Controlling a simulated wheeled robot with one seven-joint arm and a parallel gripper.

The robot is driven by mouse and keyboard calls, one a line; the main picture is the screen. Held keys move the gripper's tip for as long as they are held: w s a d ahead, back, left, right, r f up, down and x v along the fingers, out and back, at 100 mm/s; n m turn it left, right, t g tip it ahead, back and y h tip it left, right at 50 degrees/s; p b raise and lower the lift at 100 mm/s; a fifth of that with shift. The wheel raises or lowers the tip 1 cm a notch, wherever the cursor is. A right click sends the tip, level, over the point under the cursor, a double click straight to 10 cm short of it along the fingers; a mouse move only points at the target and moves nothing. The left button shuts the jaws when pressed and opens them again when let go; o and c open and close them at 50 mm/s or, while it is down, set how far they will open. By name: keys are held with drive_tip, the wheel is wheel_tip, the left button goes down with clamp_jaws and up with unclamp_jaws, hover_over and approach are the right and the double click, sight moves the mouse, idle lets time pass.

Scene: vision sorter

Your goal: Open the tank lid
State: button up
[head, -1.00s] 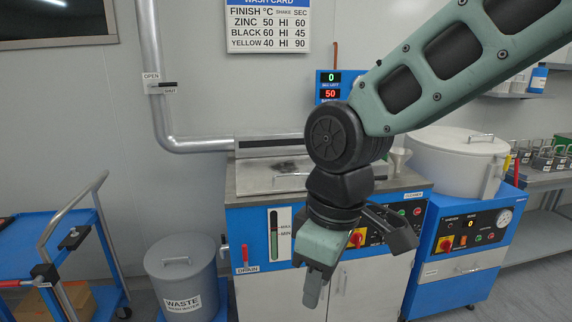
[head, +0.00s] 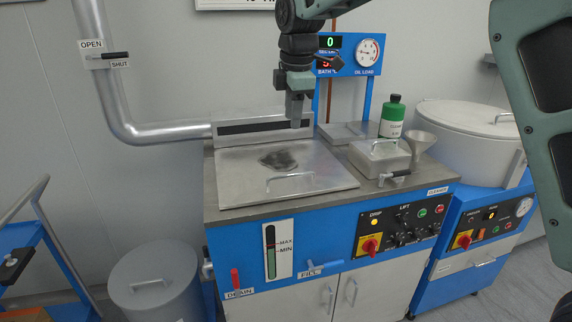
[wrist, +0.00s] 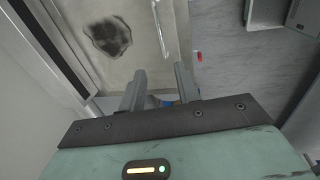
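The tank lid (head: 238,172) is a flat grey metal plate lying shut on top of the blue tank cabinet. It has a dark stain and a bar handle (head: 290,182) near its front edge. My gripper (head: 296,115) hangs pointing down above the back right part of the lid, apart from it. In the wrist view the two fingers (wrist: 158,88) are spread with nothing between them. The lid (wrist: 140,62) and its stain show beyond the fingers there, and the thin handle (wrist: 160,28) lies further up.
A small lidded box (head: 380,158), a green bottle (head: 391,117) and a funnel (head: 419,143) stand right of the lid. A large pipe (head: 165,133) runs at the left. Behind is a display panel (head: 350,55). A round white vessel (head: 465,125) stands further right.

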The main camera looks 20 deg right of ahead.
drive_tip(key=p, duration=0.1)
hover_over(289, 189)
wheel_tip(289, 189, down, 16)
drive_tip(key=shift+s+a+f, duration=0.1)
drive_tip(key=shift+f, duration=0.05)
clamp_jaws()
